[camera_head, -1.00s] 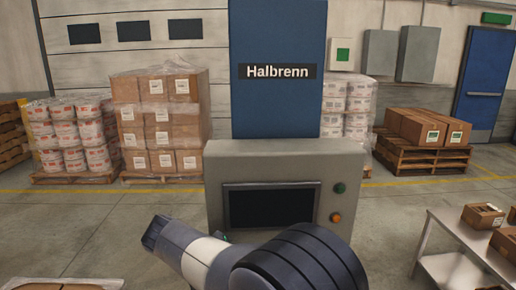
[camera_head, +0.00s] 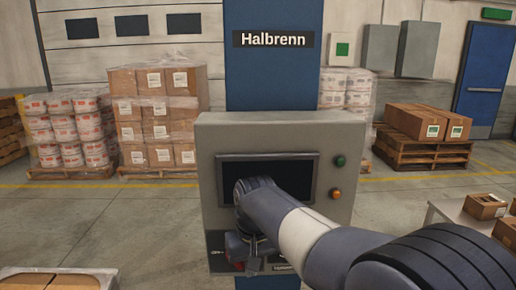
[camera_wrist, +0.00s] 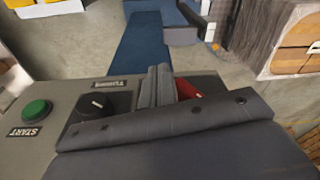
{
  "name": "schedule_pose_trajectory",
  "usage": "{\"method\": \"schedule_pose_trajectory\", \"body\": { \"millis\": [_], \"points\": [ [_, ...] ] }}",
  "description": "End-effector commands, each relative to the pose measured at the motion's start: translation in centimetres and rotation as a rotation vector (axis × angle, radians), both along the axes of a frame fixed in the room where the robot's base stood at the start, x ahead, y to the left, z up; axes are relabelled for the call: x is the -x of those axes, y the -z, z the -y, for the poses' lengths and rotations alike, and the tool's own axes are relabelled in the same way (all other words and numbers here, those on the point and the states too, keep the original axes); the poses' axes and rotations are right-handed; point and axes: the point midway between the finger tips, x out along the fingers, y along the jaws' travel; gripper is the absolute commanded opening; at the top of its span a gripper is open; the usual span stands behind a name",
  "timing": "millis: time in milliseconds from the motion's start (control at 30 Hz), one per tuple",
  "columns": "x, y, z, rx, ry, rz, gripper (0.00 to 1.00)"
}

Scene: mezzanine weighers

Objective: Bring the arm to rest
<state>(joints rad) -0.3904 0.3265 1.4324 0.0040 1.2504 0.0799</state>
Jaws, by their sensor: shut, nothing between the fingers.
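My arm (camera_head: 305,235) reaches from the lower right across the front of the grey console. Its wrist overlaps the dark screen (camera_head: 220,172). My gripper (camera_head: 255,264) points down near the console's lower front edge. In the wrist view, my gripper (camera_wrist: 157,84) has its two grey fingers together with nothing held. The fingers are beside a black knob (camera_wrist: 97,103) on a dark plate, with a red part (camera_wrist: 187,89) just to their right. I cannot tell whether they touch either.
The grey console (camera_head: 345,205) carries green and orange buttons; a green START button (camera_wrist: 36,110) shows in the wrist view. A blue column (camera_head: 275,80) marked Halbrenn stands behind. A bench (camera_head: 445,208) with boxes is at the right. Open floor (camera_head: 110,230) lies left.

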Motion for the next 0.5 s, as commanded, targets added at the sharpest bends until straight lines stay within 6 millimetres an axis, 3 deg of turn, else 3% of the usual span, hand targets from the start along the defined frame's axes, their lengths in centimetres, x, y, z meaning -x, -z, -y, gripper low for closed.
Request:
{"method": "schedule_pose_trajectory", "body": {
  "millis": [500],
  "points": [
    [-0.9, -1.3, 1.5, -0.366, 0.076, 0.125, 0.0]
  ]
}}
